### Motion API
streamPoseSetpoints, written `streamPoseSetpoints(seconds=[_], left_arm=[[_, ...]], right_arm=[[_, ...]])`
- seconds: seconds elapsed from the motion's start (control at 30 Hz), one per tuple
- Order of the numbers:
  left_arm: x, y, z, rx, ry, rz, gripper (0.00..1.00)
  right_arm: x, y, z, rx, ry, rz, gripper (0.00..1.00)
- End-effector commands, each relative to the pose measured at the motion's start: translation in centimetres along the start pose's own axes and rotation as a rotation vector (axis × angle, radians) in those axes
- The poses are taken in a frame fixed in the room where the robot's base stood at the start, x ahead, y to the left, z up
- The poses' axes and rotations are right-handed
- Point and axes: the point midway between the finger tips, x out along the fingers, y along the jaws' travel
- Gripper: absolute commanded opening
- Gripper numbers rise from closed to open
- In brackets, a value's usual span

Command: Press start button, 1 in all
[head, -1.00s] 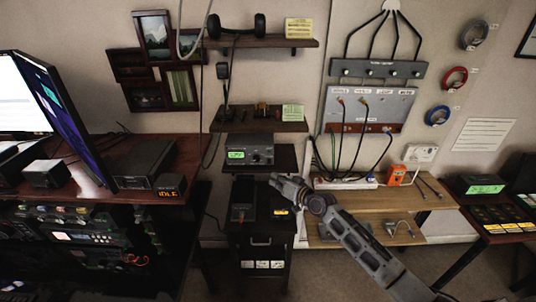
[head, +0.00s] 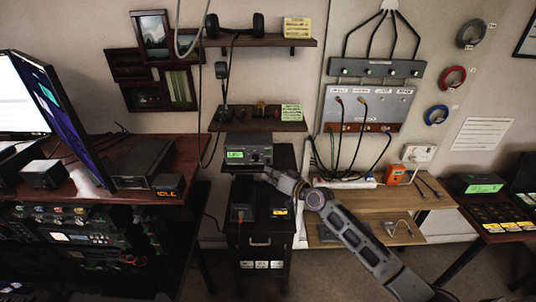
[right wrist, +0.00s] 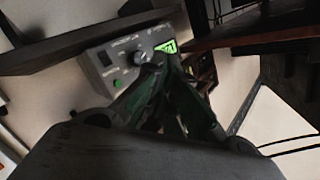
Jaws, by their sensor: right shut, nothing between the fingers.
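A grey tuner box (head: 262,143) with a lit green display (head: 235,154) and a knob sits on a small dark shelf against the wall. In the right wrist view, the tuner box (right wrist: 98,64) shows tilted, with a round knob (right wrist: 139,57), a green button (right wrist: 118,84) and part of its green display (right wrist: 168,46). Which control is the start button I cannot read. My right gripper (head: 267,174) is shut and empty, just below and in front of the box. In the wrist view its fingers (right wrist: 174,66) overlap the display; contact is unclear. My left gripper is out of view.
A dark shelf edge (head: 285,157) lies under the box. A black cabinet (head: 261,240) with small devices on top stands below. A desk with monitors (head: 55,110) is at left, and a wooden bench with cables (head: 385,202) at right.

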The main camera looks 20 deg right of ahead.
Motion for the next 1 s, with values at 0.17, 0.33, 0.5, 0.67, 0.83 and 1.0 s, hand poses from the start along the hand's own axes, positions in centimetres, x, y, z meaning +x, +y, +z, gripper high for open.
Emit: streamPoseSetpoints(seconds=[0.17,0.33,0.5,0.67,0.83,1.0], left_arm=[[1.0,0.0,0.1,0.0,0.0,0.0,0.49],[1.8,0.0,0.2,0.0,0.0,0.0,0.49],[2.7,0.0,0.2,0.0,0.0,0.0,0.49],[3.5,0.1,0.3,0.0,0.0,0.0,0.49],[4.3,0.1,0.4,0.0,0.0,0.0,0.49],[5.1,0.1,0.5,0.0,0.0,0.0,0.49]], right_arm=[[0.8,0.7,-0.4,-0.001,0.001,0.0,0.0],[1.7,1.3,-1.0,0.001,0.001,-0.001,0.0],[2.6,2.0,-1.6,0.0,0.0,0.0,0.0],[3.4,2.5,-2.2,0.001,0.001,-0.001,0.0],[4.1,3.1,-2.7,0.0,0.0,-0.001,0.0],[4.8,3.5,-3.2,0.0,0.0,0.0,0.0]])
